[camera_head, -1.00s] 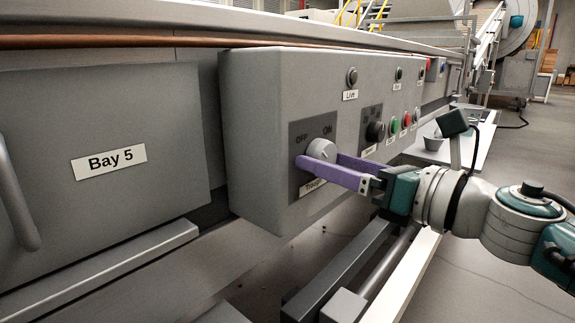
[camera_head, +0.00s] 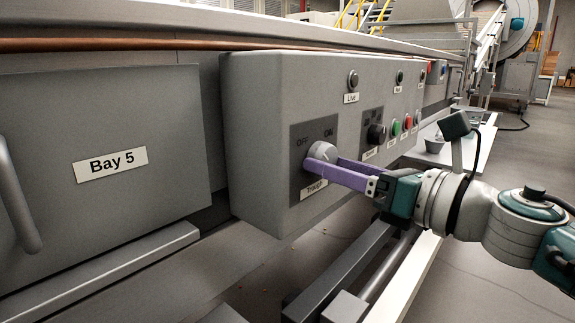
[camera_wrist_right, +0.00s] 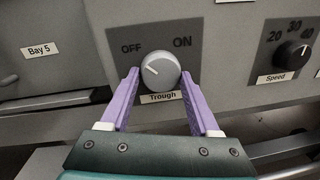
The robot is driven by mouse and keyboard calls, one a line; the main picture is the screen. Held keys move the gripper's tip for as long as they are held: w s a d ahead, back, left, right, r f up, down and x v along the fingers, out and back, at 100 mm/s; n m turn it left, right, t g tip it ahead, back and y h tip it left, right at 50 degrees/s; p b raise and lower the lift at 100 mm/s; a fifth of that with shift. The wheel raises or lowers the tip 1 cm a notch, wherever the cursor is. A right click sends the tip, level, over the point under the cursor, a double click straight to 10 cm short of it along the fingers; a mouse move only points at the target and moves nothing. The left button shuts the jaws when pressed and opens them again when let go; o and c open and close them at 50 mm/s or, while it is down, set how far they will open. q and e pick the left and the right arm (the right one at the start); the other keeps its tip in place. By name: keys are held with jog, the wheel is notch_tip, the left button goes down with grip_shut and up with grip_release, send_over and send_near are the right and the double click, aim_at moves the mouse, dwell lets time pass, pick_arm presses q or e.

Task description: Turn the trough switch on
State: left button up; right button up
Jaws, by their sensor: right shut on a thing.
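The trough switch is a round grey knob (camera_head: 321,154) on a dark plate on the grey control box, above a "Trough" label. It also shows in the right wrist view (camera_wrist_right: 160,70), between the words OFF and ON. Its white mark points up and left, towards OFF. My right gripper (camera_head: 326,165) has purple fingers, one on each side of the knob, and is shut on it. In the right wrist view the fingers (camera_wrist_right: 159,82) flank the knob, with their tips beside its rim. The near finger hides part of the knob in the head view. My left gripper is not in view.
A black speed knob (camera_head: 376,133) and green and red buttons sit right of the switch. A "Live" button (camera_head: 353,80) is above. A Bay 5 door (camera_head: 60,215) with a handle is at left. A rail and a white beam run below the box.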

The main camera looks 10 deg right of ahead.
jog(key=m+p, duration=0.1)
jog(key=m, duration=0.1)
jog(key=m+p, duration=0.1)
jog(key=shift+r+m+p, duration=0.2)
jog(key=shift+m+p, duration=0.1)
jog(key=shift+m, duration=0.1)
jog(key=shift+r+m+g+y+p, duration=0.1)
jog(key=shift+m+g+p, duration=0.45)
jog(key=shift+m, duration=1.6)
jog(key=shift+f+m+g+y+p, duration=0.1)
jog(key=shift+m+p, duration=0.9)
jog(key=shift+m, duration=1.1)
jog(key=shift+r+m+g+y+p, duration=0.2)
jog(key=shift+m+p, duration=0.6)
jog(key=shift+m, duration=1.35)
jog(key=o, duration=1.4)
jog(key=shift+c, duration=0.2)
